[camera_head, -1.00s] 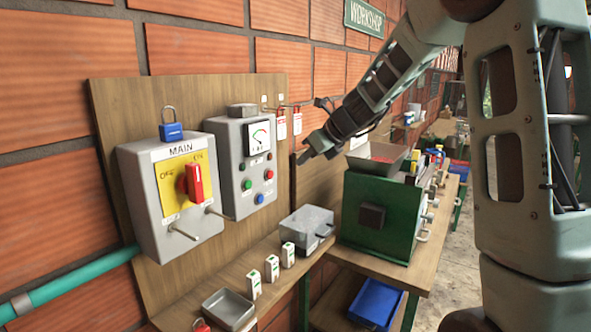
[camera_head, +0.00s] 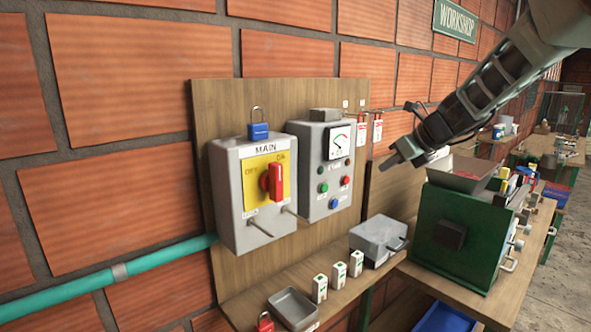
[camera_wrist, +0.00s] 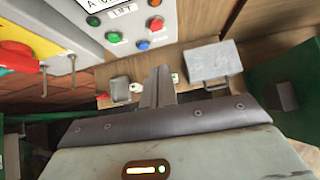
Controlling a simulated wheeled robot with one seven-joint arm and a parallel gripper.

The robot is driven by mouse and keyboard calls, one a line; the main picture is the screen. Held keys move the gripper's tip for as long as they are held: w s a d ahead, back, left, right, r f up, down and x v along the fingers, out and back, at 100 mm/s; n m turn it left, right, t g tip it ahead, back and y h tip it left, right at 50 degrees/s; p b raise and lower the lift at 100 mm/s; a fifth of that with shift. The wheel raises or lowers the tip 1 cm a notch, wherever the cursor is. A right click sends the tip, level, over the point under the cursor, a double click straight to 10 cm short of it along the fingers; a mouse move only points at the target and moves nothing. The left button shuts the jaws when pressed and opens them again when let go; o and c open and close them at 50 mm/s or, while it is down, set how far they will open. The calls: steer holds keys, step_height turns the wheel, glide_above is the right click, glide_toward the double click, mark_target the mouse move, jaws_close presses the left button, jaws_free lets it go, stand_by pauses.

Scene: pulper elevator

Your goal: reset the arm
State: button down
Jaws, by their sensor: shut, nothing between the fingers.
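My gripper (camera_head: 391,163) is shut and empty. In the head view it hangs in the air right of the grey control panel (camera_head: 310,172) and above the shelf. In the wrist view my gripper (camera_wrist: 158,78) shows its fingers together, pointing toward the shelf. My arm reaches in from the upper right. The control panel's coloured buttons also show at the top of the wrist view (camera_wrist: 140,30). Nothing is seen touching the fingers.
The main switch box (camera_head: 235,210) with a red knob and a blue padlock (camera_head: 258,131) is on the board. A grey lidded box (camera_head: 378,238), small white boxes (camera_head: 338,275) and a tray (camera_head: 292,308) stand on the shelf. A green machine (camera_head: 455,230) stands right.

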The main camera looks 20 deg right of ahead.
steer(key=s+a+f+n+g+y+b, duration=0.1)
steer(key=s+a+f+n+g+b, duration=0.1)
steer(key=s+a+f+n, duration=0.35)
steer(key=s+a+f+n+g+b, duration=0.1)
steer(key=s+a+f+n+g, duration=0.1)
steer(key=a+n, duration=0.6)
steer(key=s+a+f+n+g+y+b, duration=0.1)
steer(key=s+a+f+n+g+b, duration=0.2)
steer(key=a, duration=0.7)
steer(key=s+a+f+n+h+b, duration=0.1)
steer(key=s+f+n, duration=0.3)
steer(key=s+n, duration=0.4)
steer(key=s+a+f+n+g+h+b, duration=0.1)
steer(key=s+a+f+n+h, duration=0.1)
steer(key=s+n, duration=0.5)
steer(key=s+a+f+n+g+h+b, duration=0.1)
steer(key=s+a+f+n, duration=0.4)
steer(key=s+n, duration=0.3)
steer(key=shift+s+f+n, duration=0.35)
steer(key=shift+a, duration=0.1)
